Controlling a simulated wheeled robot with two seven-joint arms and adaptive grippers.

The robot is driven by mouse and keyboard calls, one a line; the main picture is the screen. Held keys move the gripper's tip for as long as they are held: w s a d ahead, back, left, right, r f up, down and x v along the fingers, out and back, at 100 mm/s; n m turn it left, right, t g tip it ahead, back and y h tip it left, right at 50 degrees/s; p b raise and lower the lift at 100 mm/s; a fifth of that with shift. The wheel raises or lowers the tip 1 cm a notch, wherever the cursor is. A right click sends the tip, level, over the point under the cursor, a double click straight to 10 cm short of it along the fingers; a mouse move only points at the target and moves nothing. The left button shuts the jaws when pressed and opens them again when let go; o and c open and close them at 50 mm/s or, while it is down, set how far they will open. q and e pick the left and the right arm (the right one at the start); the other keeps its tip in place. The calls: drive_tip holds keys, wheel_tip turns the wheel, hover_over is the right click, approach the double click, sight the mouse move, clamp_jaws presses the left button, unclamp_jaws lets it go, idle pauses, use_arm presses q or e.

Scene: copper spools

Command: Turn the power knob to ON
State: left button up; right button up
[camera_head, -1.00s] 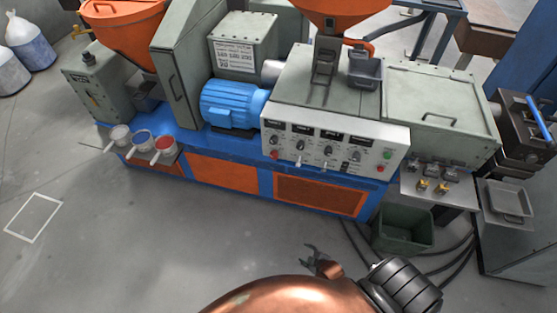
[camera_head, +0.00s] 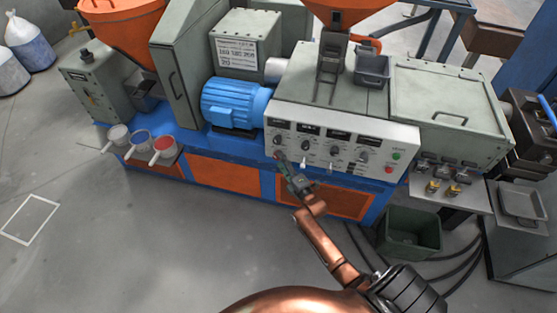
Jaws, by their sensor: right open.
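The grey control panel (camera_head: 345,134) on the machine's front carries several dark knobs, small displays and coloured buttons. The labels are too small to read, so I cannot tell which one is the power knob. A dark knob (camera_head: 277,140) sits at the panel's left end. My right gripper (camera_head: 284,160) is open, with its fingers pointing up at the panel's lower left, just below that knob. It covers part of the panel there, and I cannot tell whether it touches it. My left gripper is not in view.
A green button (camera_head: 396,156) and a red button (camera_head: 388,170) sit at the panel's right end. A blue motor (camera_head: 233,105) stands to the left. A green bin (camera_head: 410,236) is on the floor below right. The floor at lower left is clear.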

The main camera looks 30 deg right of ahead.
drive_tip(key=shift+w+d, duration=0.1)
drive_tip(key=shift+w, duration=0.95)
drive_tip(key=c, duration=1.2)
